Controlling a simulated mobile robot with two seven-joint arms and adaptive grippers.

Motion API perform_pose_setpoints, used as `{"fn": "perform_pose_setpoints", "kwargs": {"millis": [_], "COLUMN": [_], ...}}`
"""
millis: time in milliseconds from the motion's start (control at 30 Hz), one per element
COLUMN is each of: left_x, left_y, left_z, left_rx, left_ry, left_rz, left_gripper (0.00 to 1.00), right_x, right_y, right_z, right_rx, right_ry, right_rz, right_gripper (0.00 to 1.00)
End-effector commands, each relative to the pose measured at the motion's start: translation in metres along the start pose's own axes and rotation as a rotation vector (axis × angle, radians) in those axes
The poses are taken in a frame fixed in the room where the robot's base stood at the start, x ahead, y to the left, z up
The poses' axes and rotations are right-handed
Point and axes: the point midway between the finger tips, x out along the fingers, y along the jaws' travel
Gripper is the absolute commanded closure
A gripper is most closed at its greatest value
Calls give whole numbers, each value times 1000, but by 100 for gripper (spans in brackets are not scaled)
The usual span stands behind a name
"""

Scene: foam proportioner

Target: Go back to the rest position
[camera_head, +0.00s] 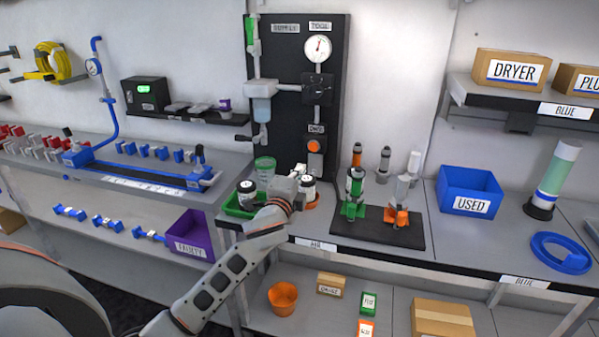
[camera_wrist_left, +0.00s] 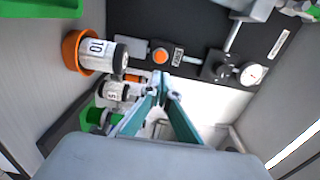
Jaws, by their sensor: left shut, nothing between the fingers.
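My left gripper (camera_head: 297,172) is above the workbench in the head view, in front of the black panel, beside the labelled jars. In the left wrist view its fingers (camera_wrist_left: 162,90) are closed together with nothing between them. A jar marked 10 (camera_wrist_left: 98,50) lies in view beside the fingers, seated in an orange holder (camera_wrist_left: 78,50). In the head view one jar (camera_head: 246,194) stands in the green tray (camera_head: 236,207), and another jar (camera_head: 308,187) stands just right of the gripper, partly hidden by it. My right gripper is not in view.
The black panel (camera_head: 285,130) with a gauge (camera_head: 318,47) rises behind the gripper. A black stand (camera_head: 385,232) holds green and orange fittings to the right. A blue USED bin (camera_head: 470,190) and blue ring (camera_head: 561,252) sit farther right. A purple FAULTY bin (camera_head: 190,237) is left.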

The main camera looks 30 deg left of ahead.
Motion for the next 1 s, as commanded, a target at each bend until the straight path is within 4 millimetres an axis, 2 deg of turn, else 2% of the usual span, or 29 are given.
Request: {"fn": "perform_pose_setpoints", "kwargs": {"millis": [267,367,433,567,600,733,800,900,1000], "left_x": [0,-8,-23,-74,-94,-163,-198,-239,-272], "left_y": [1,12,31,85,104,154,174,192,205], "left_z": [0,0,2,8,11,26,34,43,51], "left_rx": [-1,-16,-47,-140,-176,-280,-326,-373,-406], "left_ry": [0,-6,-17,-66,-88,-174,-221,-280,-329], "left_rz": [1,25,67,197,245,397,467,545,604], "left_gripper": [100,100,100,100,100,100,100,100,100], "right_x": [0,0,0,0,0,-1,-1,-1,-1], "right_y": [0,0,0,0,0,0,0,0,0], "right_z": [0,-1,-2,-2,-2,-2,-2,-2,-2], "right_rx": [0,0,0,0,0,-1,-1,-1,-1], "right_ry": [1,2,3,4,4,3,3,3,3], "right_rz": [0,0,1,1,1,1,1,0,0], "right_gripper": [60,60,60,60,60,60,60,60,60]}}
